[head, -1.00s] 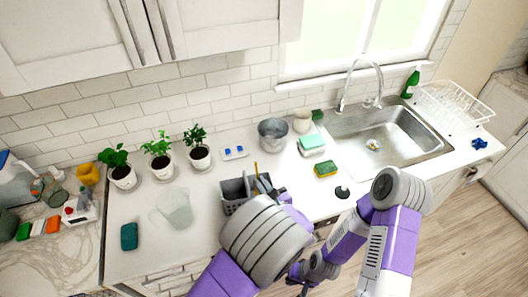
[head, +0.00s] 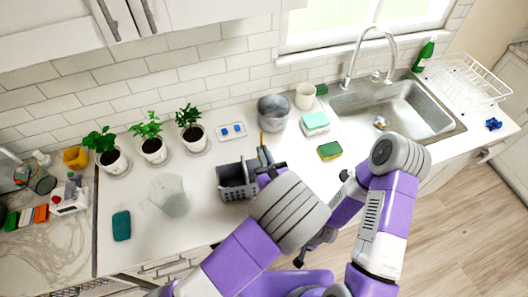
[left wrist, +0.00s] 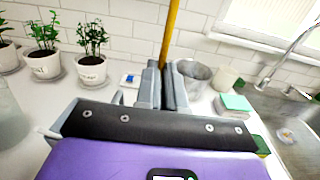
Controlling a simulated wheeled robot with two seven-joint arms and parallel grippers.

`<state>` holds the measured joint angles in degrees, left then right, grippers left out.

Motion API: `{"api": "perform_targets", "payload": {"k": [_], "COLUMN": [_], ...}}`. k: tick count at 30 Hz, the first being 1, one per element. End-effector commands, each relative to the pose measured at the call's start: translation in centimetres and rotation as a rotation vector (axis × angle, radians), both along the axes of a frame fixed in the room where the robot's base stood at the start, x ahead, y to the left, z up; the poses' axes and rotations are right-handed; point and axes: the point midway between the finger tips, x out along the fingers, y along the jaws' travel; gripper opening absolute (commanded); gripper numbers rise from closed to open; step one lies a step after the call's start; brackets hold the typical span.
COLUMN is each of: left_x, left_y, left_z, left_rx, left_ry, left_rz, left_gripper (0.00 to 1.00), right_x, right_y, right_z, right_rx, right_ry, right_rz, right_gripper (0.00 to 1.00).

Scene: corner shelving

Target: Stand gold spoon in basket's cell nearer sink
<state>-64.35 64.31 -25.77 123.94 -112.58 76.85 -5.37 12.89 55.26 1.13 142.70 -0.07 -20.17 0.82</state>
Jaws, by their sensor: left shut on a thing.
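The gold spoon (head: 262,139) shows as a thin upright handle above my left gripper (head: 265,163). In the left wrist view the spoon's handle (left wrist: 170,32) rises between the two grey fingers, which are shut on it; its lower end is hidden. The grey basket (head: 232,189) stands on the counter, and my left gripper is at its right side, the side nearer the sink (head: 398,105). My arm and fingers cover part of the basket, so I cannot tell whether the spoon is inside a cell. My right gripper is low beside the counter's front, its fingers unclear.
A metal pot (head: 273,112) and a white cup (head: 305,96) stand behind the basket. A sponge (head: 330,151) lies to the right, and a clear glass (head: 169,196) stands to the left. Potted plants (head: 153,150) line the wall. The counter between glass and basket is clear.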

Motion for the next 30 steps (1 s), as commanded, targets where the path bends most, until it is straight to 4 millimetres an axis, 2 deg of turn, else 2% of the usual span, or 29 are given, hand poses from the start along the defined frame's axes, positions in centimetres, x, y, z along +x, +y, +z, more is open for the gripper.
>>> {"api": "perform_targets", "payload": {"k": [3,30], "left_x": [0.0,0.0], "left_y": [0.0,0.0], "left_z": [-1.3,-8.4], "left_rx": [0.000,0.000], "left_ry": [0.000,0.000], "left_rz": [0.000,0.000], "left_gripper": [0.00,0.00], "right_x": [0.0,0.0], "right_y": [0.0,0.0], "right_z": [-1.0,-6.8], "right_rx": [0.000,0.000], "right_ry": [0.001,0.000], "right_rz": [0.000,0.000], "right_gripper": [0.00,0.00]}}
